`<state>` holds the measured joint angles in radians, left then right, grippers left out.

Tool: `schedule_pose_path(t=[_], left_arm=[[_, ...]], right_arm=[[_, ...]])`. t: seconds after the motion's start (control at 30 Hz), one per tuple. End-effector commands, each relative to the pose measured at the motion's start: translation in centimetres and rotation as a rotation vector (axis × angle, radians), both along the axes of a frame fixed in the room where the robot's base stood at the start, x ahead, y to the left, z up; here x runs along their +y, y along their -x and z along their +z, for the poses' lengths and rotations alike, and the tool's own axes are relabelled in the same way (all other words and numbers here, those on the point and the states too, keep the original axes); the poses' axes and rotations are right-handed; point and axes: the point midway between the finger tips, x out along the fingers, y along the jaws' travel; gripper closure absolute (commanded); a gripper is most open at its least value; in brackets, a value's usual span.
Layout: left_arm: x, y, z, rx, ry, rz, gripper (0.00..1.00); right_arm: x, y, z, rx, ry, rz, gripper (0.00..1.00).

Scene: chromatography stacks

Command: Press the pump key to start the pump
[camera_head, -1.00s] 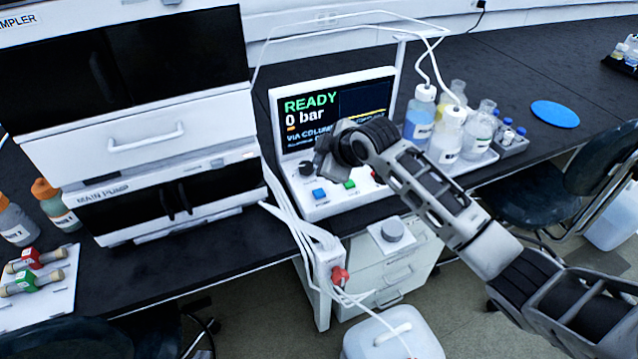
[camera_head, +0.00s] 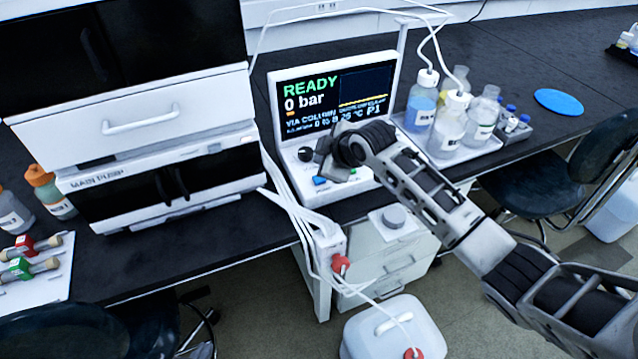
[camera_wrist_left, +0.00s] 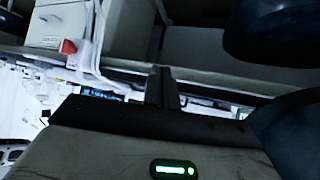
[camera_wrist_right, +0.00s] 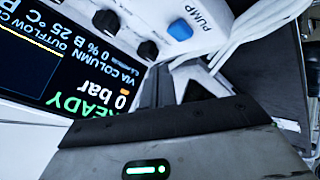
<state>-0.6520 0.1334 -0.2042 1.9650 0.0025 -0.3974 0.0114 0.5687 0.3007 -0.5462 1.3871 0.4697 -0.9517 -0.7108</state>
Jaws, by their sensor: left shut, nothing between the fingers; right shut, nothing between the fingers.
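The control console (camera_head: 292,160) stands on the bench, and its screen (camera_head: 335,98) reads READY and 0 bar. The blue pump key (camera_head: 320,181) is on the console's front panel. In the right wrist view the blue key (camera_wrist_right: 180,29) sits beside the word PUMP, apart from the fingers. My right gripper (camera_head: 327,165) is shut and empty, just above the panel near the blue key; its arm hides part of the panel. Its fingertips (camera_wrist_right: 158,82) show in the right wrist view. My left gripper (camera_wrist_left: 161,80) is shut and empty, seen only in its own wrist view.
Black knobs (camera_wrist_right: 147,50) sit near the pump key. Bottles (camera_head: 450,125) stand in a tray right of the console. The main pump stack (camera_head: 165,190) is to the left. White tubing (camera_head: 290,205) runs down between stack and console to a waste can (camera_head: 395,335).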

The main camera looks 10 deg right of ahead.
Motion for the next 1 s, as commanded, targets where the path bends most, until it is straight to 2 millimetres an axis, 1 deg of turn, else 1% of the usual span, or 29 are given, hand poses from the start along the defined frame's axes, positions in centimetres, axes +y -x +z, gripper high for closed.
schedule_pose_path(t=[0.03, 0.2, 0.3, 1.0], left_arm=[[-0.2, -0.1, -0.5, -0.007, 0.006, -0.002, 1.00], [-0.6, -0.4, 0.0, -0.021, 0.017, -0.007, 1.00], [-0.5, -0.4, -0.1, -0.021, 0.016, -0.008, 1.00], [-0.4, -0.2, -0.2, -0.017, 0.011, -0.012, 1.00]], right_arm=[[0.0, 0.0, -1.2, 0.000, 0.000, 0.000, 1.00], [0.0, 0.0, -2.5, 0.000, -0.001, 0.001, 1.00], [0.0, 0.0, -2.9, 0.001, 0.000, 0.001, 1.00], [0.0, 0.0, -3.0, 0.000, -0.001, 0.001, 1.00]])
